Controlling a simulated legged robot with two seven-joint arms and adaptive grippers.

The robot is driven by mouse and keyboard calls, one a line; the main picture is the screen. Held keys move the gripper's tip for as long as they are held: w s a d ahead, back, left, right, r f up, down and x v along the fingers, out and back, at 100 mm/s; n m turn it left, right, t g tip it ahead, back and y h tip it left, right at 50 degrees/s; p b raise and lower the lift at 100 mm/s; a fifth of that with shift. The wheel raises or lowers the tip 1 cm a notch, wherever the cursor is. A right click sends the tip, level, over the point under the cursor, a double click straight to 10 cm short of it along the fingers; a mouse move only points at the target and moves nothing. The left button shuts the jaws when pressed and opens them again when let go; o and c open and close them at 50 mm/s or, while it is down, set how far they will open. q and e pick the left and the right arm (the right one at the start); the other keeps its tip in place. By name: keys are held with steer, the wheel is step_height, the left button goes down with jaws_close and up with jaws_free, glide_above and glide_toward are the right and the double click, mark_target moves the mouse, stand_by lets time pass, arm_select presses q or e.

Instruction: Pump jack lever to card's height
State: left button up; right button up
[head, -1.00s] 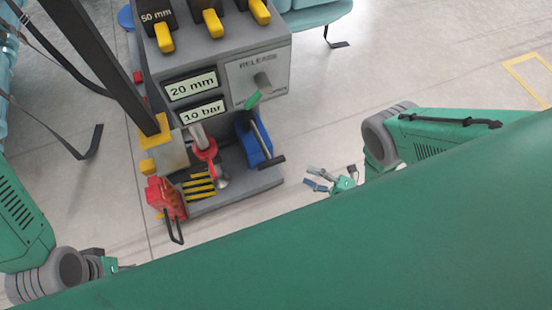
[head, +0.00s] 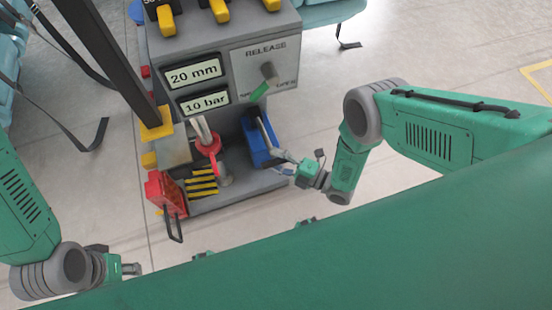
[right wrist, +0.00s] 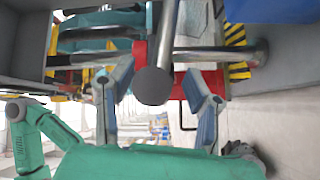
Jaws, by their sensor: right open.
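The blue pump unit (head: 259,150) stands on the right of the machine's base in the head view. Its grey lever (head: 264,131) slopes down to the right, toward my right gripper (head: 283,162). In the right wrist view, my right gripper (right wrist: 160,76) is open. A round-ended dark bar (right wrist: 154,86), seemingly the lever's handle, shows between its fingers; contact cannot be told. The height display (head: 194,73) reads 20 mm and the pressure display (head: 204,101) reads 10 bar. My left gripper (head: 131,268) is low at the left, its opening unclear.
A red box with a black handle (head: 164,191) stands left of yellow-black stripes (head: 203,184). A red collar (head: 208,146) sits around a metal cylinder. A dark post (head: 112,60) rises at the left.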

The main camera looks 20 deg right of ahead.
steer(key=shift+a, duration=0.2)
jaws_close()
arm_select(q)
steer(key=shift+a, duration=0.2)
arm_select(e)
steer(key=shift+r, duration=0.1)
